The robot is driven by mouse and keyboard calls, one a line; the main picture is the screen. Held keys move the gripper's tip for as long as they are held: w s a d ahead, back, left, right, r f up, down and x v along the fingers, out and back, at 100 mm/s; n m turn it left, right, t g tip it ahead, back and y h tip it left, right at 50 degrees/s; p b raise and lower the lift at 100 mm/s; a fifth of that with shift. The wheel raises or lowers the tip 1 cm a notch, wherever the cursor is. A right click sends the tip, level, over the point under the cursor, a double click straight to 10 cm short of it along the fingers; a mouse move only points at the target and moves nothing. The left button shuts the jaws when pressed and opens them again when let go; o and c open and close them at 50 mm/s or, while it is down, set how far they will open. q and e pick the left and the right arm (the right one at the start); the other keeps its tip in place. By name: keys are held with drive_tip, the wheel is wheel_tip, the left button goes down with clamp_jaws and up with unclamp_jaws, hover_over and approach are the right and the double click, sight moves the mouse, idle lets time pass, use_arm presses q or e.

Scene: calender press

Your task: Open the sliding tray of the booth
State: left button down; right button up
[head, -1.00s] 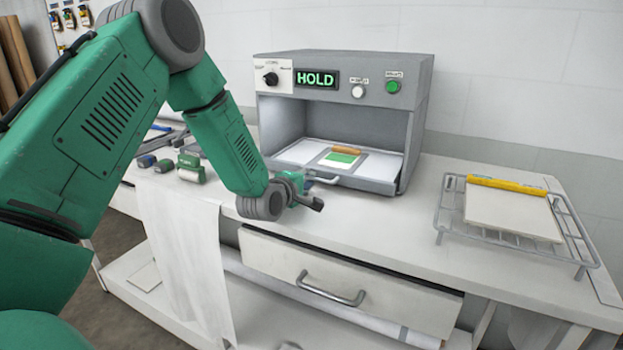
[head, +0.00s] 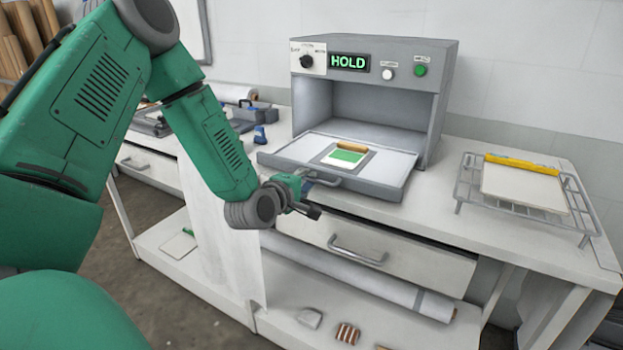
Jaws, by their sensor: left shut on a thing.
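The booth (head: 446,95) is a grey box on the bench, with a green HOLD display (head: 348,62) on its front. Its sliding tray (head: 385,188) sticks out well past the booth's front opening. A green-and-white sheet with a brown roll (head: 351,146) lies on the tray. The tray's grey bar handle (head: 325,182) is at its front edge. My left gripper (head: 308,196) is at the left end of this handle and shut on it; its fingertips are partly hidden. My right gripper is not in view.
A wire rack (head: 465,190) with a pale board and yellow bar stands on the bench at right. Below the tray is a drawer (head: 400,258) with a metal handle. Small tools (head: 259,134) lie left of the booth. A white cloth hangs over the bench front.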

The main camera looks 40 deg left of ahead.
use_arm(q)
drive_tip(key=shift+s+a+f, duration=0.15)
drive_tip(key=c, duration=1.9)
unclamp_jaws()
drive_tip(key=shift+a, duration=0.1)
drive_tip(key=v, duration=0.7)
drive_tip(key=shift+s+f, duration=0.1)
